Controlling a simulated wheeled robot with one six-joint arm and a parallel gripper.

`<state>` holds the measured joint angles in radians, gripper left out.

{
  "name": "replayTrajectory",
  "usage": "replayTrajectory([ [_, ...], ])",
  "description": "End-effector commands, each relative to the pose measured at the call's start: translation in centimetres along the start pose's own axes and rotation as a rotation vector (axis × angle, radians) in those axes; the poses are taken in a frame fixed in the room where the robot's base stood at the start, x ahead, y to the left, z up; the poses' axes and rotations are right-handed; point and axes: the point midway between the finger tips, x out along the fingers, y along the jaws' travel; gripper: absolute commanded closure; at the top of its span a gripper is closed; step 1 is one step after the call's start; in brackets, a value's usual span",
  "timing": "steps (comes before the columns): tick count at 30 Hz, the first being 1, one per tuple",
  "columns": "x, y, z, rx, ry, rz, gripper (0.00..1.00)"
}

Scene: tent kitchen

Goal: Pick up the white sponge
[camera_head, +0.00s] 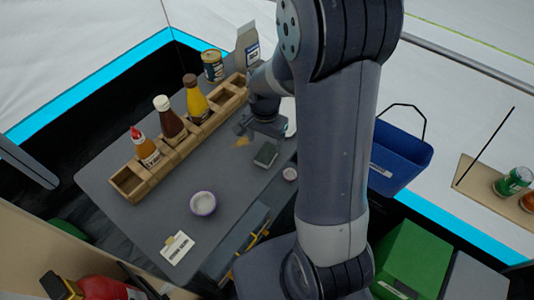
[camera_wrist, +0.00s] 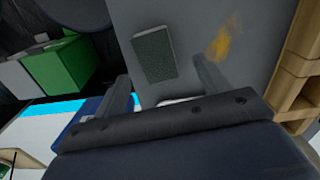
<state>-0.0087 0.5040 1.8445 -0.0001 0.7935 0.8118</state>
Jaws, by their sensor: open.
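A small block with a dark green top and a pale edge, which looks like the sponge (camera_head: 265,155), lies flat on the grey table (camera_head: 150,205). It also shows in the wrist view (camera_wrist: 153,54), just beyond the fingertips. Its underside is hidden, so I cannot tell how white it is. My gripper (camera_head: 258,133) is above the table close to the sponge. In the wrist view my gripper (camera_wrist: 162,70) has its two fingers apart, with nothing held between them.
A wooden rack (camera_head: 165,158) with sauce bottles stands along the table's left side. A yellow smear (camera_head: 242,141) lies beside the sponge. A blue bin (camera_head: 400,160) is to the right.

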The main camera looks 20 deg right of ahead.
Motion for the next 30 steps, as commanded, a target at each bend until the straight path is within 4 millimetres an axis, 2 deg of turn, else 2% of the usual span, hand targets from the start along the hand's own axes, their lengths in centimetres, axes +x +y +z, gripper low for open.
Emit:
replayTrajectory([
  [9,4.1,0.6,0.0,0.0,-0.002,0.002,0.29],
  [20,4.7,0.5,0.0,0.0,0.0,0.0,0.3],
  [30,4.7,0.5,-0.1,0.0,0.0,0.0,0.58],
])
